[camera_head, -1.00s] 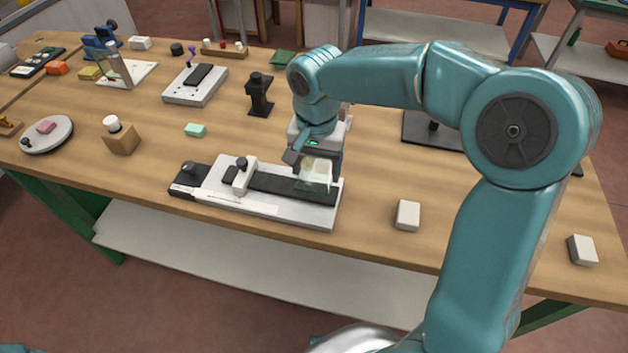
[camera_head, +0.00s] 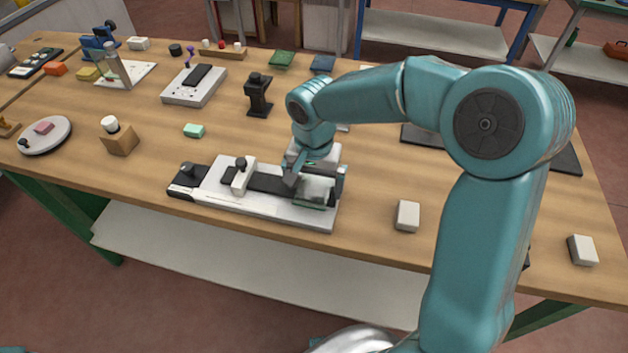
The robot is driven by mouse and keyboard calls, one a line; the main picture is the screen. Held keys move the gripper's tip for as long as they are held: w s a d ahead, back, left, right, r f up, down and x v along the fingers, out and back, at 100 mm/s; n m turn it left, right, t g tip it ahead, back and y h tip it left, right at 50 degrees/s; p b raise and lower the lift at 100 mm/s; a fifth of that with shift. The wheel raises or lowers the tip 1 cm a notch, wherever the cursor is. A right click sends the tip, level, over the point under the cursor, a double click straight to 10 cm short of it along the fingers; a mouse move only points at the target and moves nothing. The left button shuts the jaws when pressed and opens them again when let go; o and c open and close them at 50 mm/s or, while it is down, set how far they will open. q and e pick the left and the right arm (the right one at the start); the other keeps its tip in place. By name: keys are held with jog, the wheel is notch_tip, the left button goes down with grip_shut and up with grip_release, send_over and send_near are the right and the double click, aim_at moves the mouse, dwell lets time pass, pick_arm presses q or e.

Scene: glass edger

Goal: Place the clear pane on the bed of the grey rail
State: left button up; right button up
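The clear pane (camera_head: 314,192) is a small see-through greenish plate at the right end of the grey rail (camera_head: 300,216). It lies low over the rail's dark bed (camera_head: 268,183); whether it touches the bed is hard to tell. My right gripper (camera_head: 315,183) points down over this end, with one finger at each side of the pane, and appears shut on it. Its wrist hides part of the rail's far edge. A pale block with a dark knob (camera_head: 240,177) sits across the rail left of the pane. My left gripper is not in view.
A white block (camera_head: 407,215) stands right of the rail, with another (camera_head: 582,250) near the table's right end. A black stand (camera_head: 259,95) and a mint block (camera_head: 194,130) are behind the rail. The wooden table (camera_head: 370,240) is clear in front.

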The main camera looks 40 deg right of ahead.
aim_at(314, 190)
jog(key=shift+w+r, duration=0.15)
jog(key=shift+r, duration=0.35)
notch_tip(314, 190, up, 11)
jog(key=shift+r+p, duration=0.2)
jog(key=shift+p, duration=0.2)
